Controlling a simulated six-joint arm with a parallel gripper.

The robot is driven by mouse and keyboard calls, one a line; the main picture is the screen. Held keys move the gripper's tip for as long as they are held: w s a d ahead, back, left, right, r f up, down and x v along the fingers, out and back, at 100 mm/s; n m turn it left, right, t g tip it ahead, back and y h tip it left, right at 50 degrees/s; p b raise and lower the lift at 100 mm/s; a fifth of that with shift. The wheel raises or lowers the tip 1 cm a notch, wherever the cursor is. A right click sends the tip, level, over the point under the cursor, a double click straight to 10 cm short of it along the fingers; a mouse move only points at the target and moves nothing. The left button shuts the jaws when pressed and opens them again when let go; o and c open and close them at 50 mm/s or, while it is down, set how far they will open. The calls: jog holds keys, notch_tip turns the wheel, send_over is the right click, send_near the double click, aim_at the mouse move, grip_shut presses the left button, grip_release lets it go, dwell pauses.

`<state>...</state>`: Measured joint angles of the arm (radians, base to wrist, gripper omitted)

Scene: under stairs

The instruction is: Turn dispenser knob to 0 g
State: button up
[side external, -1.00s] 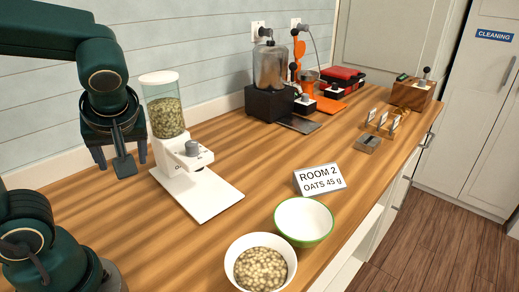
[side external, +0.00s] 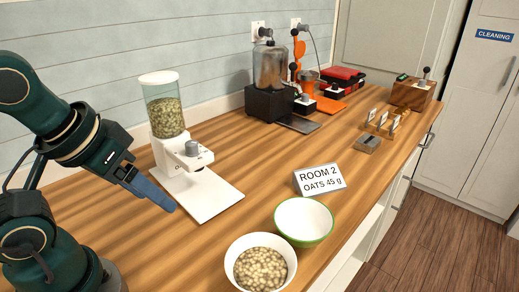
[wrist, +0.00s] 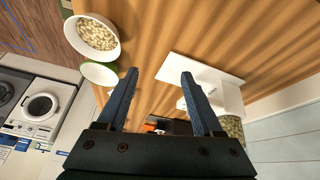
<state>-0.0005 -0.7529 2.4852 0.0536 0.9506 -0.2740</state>
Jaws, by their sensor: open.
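The oat dispenser (side external: 165,112) stands on the counter left of centre, with a clear hopper of oats, a white body and a white base plate (side external: 212,196). Its grey knob (side external: 192,148) sits on the front of the body; its setting is too small to read. My gripper (side external: 170,203) is open and empty, pointing right, just left of the base plate and apart from the knob. In the wrist view both fingers of my gripper (wrist: 158,80) are spread, with the dispenser's base plate (wrist: 205,68) to their right. The knob is not clear there.
A white bowl of oats (side external: 261,264) and an empty green-rimmed bowl (side external: 304,220) stand at the front. A sign (side external: 320,180) reads "ROOM 2 OATS 45 g". A black machine (side external: 270,100) and an orange one (side external: 318,88) stand behind.

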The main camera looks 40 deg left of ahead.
jog(key=m, duration=0.2)
jog(key=n+g+h, duration=0.6)
jog(key=n+h, duration=0.4)
jog(key=h, duration=0.4)
send_near(227, 267)
jog(key=x, duration=1)
dwell(0.5)
